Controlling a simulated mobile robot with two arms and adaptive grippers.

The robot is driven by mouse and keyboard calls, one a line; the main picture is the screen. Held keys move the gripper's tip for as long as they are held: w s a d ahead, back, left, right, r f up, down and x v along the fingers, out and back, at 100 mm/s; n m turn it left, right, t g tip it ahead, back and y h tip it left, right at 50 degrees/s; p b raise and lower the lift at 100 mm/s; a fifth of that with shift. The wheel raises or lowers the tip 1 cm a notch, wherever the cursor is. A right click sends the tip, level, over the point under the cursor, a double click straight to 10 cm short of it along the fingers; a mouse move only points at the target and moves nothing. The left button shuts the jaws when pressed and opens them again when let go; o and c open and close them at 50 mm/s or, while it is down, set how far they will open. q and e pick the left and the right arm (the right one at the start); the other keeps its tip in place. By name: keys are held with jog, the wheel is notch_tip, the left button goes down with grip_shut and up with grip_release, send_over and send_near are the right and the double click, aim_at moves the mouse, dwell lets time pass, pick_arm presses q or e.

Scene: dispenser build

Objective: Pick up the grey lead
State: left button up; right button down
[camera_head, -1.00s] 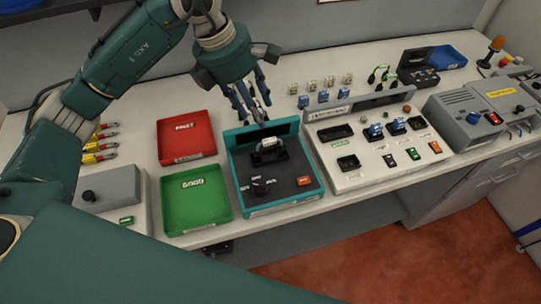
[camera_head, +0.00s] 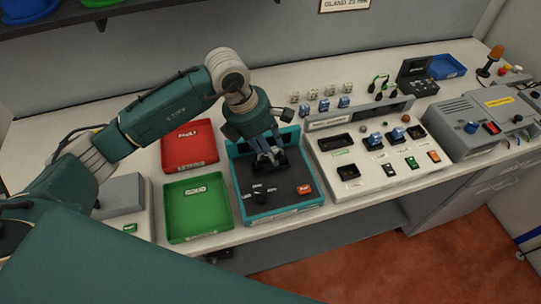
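My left gripper (camera_head: 268,160) points down over the black cradle (camera_head: 285,168) of the teal-edged station (camera_head: 283,207). Its fingers are at the cradle where a small pale block sat earlier; they hide that block. I cannot tell whether they touch or grip it. I cannot make out a grey lead for certain. Dark leads with green loops (camera_head: 378,83) stand at the back, right of the blue-based parts. My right gripper is not in view.
A red tray (camera_head: 190,151) and a green tray (camera_head: 195,215) lie left of the station. A white panel (camera_head: 378,183) with switches stands to its right, and a grey unit (camera_head: 460,140) farther right. Small parts (camera_head: 330,90) stand behind the panel.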

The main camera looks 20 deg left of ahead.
pick_arm(q)
jog(key=shift+w+d+f, duration=0.1)
jog(key=shift+f, duration=0.35)
jog(key=shift+c, duration=0.5)
grip_shut()
jog(key=shift+r, duration=0.15)
